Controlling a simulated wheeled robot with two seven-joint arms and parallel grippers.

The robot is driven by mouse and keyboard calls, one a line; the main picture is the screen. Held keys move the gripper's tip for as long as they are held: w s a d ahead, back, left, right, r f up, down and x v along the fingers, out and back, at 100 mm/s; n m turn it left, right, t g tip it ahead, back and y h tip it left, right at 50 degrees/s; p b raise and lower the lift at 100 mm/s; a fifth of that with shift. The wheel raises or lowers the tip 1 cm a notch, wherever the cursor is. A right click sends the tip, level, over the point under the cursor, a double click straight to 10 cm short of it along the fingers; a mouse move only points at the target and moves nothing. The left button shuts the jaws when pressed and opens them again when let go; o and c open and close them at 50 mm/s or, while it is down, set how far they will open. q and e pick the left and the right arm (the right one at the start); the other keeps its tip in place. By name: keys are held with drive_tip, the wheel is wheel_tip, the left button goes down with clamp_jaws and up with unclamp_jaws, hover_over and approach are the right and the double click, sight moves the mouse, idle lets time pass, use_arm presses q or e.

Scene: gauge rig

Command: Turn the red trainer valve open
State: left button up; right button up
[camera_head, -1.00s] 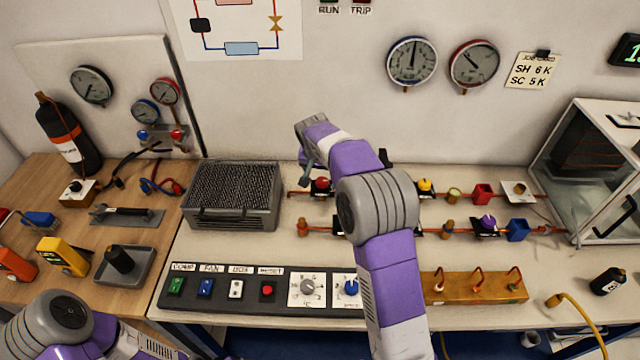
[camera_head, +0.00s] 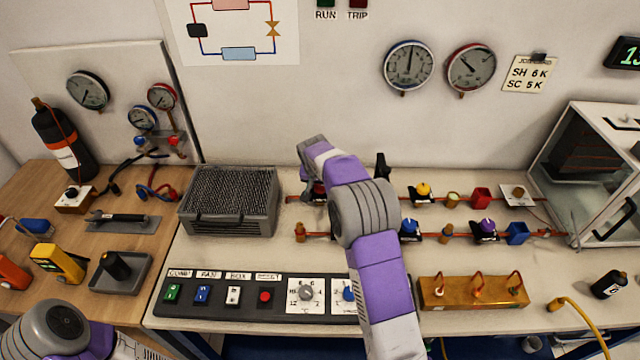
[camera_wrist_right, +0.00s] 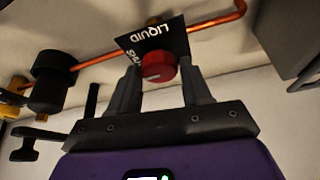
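The red trainer valve shows in the right wrist view as a round red knob (camera_wrist_right: 158,67) in front of a black plate lettered LIQUID, on a copper pipe. My right gripper (camera_wrist_right: 160,78) is open, with one dark finger on each side of the knob. A narrow gap seems to show at each side; firm contact cannot be made out. In the head view my right gripper (camera_head: 313,193) is down at the back pipe row, and my purple arm hides most of the knob there. My left arm shows only at the lower left; its gripper is out of view.
Blue (camera_head: 409,228), yellow (camera_head: 423,189) and purple (camera_head: 487,226) valve knobs stand to the right on the pipes. A grey finned box (camera_head: 229,203) is close on the left. A switch panel (camera_head: 262,296) and a brass block (camera_head: 473,292) lie in front.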

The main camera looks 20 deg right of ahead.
drive_tip(key=c, duration=0.6)
drive_tip(key=shift+n, duration=0.4)
drive_tip(key=n, duration=0.1)
drive_tip(key=n+y+p, duration=0.1)
drive_tip(key=n, duration=0.1)
drive_tip(key=shift+s+d+n+t+y, duration=0.1)
drive_tip(key=shift+d+n+t+y, duration=0.05)
drive_tip(key=shift+n+t+y, duration=0.15)
drive_tip(key=n+y+p, duration=0.1)
drive_tip(key=n, duration=0.3)
drive_tip(key=shift+d+n+y+p, duration=0.15)
drive_tip(key=shift+n+y+p, duration=0.15)
drive_tip(key=shift+y+p, duration=0.1)
drive_tip(key=n+y+p, duration=0.1)
drive_tip(key=n, duration=0.3)
drive_tip(key=shift+d+n+y+p, duration=0.1)
drive_tip(key=shift+n+y+p, duration=0.2)
drive_tip(key=shift+y+p, duration=0.1)
drive_tip(key=n+g+y+p, duration=0.1)
drive_tip(key=n, duration=0.3)
drive_tip(key=shift+g, duration=0.3)
drive_tip(key=shift+n+p, duration=0.3)
